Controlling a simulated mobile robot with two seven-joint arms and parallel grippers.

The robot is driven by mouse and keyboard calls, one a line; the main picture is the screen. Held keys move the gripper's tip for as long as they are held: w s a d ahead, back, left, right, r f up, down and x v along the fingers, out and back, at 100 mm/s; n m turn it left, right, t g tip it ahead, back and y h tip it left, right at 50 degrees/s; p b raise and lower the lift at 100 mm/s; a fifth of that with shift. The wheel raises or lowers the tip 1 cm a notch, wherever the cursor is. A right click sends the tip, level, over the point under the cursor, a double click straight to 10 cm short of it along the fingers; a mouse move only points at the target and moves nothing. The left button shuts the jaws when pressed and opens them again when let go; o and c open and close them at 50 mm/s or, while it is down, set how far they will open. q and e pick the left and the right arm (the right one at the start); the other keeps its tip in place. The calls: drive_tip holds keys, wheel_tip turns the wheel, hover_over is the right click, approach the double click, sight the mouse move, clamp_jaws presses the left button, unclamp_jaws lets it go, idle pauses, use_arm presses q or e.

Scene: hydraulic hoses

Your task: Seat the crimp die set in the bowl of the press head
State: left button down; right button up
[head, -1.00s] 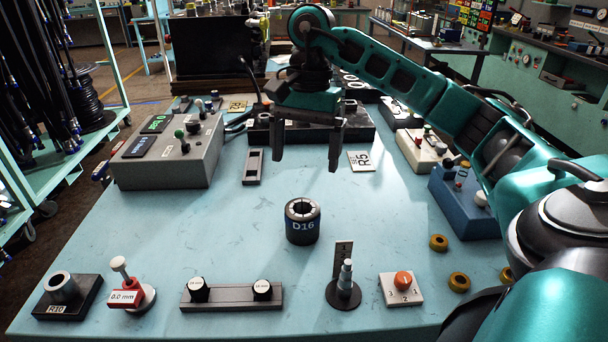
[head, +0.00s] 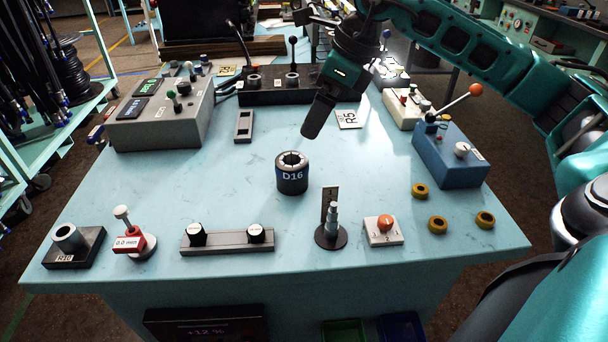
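The crimp die set, a dark ring of segments with a blue band marked D16 (head: 292,174), stands upright on the pale blue table, its open top facing up. My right gripper (head: 312,122) hangs above the table, behind and slightly right of the die set and apart from it. Its fingers are seen edge-on and overlap, so its opening is hidden. Nothing shows held in it. My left gripper is out of view. A large black block (head: 205,22) stands at the back, cut off by the top edge. I cannot tell whether it is the press head; no bowl shows.
A grey control box (head: 160,118) stands at back left, a black lever block (head: 270,90) at back centre, a blue box (head: 448,160) at right. Along the front are a knob bar (head: 228,243), a stepped gauge (head: 331,226) and an orange-knob block (head: 384,230). Table around the die set is clear.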

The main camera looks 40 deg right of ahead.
sight(294, 156)
drive_tip(key=x, duration=1.3)
drive_tip(key=shift+w+p, duration=0.1)
drive_tip(key=shift+p, duration=0.25)
drive_tip(key=shift+r, duration=0.1)
drive_tip(key=c, duration=1.7)
drive_tip(key=shift+w, duration=0.1)
drive_tip(key=shift+c, duration=0.6)
wheel_tip(294, 156, up, 20)
drive_tip(key=shift+p, duration=0.4)
